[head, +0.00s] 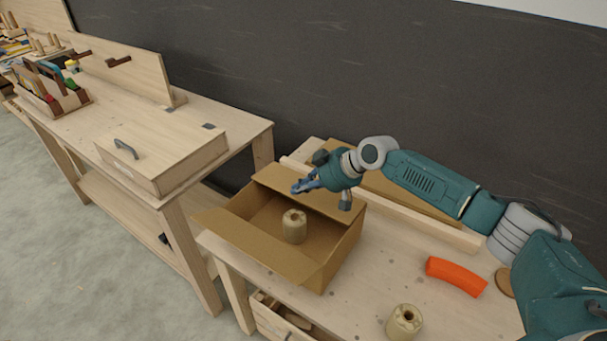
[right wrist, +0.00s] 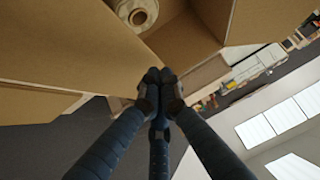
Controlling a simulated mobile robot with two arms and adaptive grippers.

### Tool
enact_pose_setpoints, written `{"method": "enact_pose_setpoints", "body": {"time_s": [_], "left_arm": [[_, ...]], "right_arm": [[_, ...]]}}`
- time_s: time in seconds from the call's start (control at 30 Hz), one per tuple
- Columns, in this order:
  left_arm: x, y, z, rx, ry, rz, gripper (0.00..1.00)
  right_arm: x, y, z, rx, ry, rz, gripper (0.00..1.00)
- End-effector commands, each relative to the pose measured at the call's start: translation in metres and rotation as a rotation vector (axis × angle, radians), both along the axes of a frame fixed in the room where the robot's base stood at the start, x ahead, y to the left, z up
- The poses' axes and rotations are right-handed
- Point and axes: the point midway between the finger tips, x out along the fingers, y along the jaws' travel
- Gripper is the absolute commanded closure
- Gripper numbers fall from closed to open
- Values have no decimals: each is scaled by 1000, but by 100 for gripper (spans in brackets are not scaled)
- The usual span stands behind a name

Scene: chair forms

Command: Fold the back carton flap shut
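The open cardboard carton (head: 335,262) stands at the left end of the right workbench. A tan cylinder with a hole (head: 294,226) stands inside it and partly shows in the right wrist view (right wrist: 137,12). The back carton flap (head: 275,182) is up along the far side, tilted, its right part behind my gripper. Another flap (head: 212,222) spreads outward on the left. My right gripper (head: 303,187) is at the back flap, its fingers together and nothing seen between them. In the right wrist view its tips (right wrist: 160,76) overlap cardboard; contact is unclear. My left gripper is out of view.
A wooden rail (head: 430,226) runs along the back. The left bench holds a wooden box with a handle (head: 160,160) and a tool tote (head: 55,100).

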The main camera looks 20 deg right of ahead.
Motion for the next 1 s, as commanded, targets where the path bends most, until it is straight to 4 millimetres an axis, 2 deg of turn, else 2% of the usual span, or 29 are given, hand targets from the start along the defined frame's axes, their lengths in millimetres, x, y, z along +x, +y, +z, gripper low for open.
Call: {"method": "enact_pose_setpoints", "body": {"time_s": [0.4,0.67,1.0], "left_arm": [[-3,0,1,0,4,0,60],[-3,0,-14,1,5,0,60],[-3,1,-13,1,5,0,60]], "right_arm": [[-1,1,-6,1,0,1,100],[-5,6,-24,2,1,1,100],[-5,6,-22,0,0,0,100]]}}
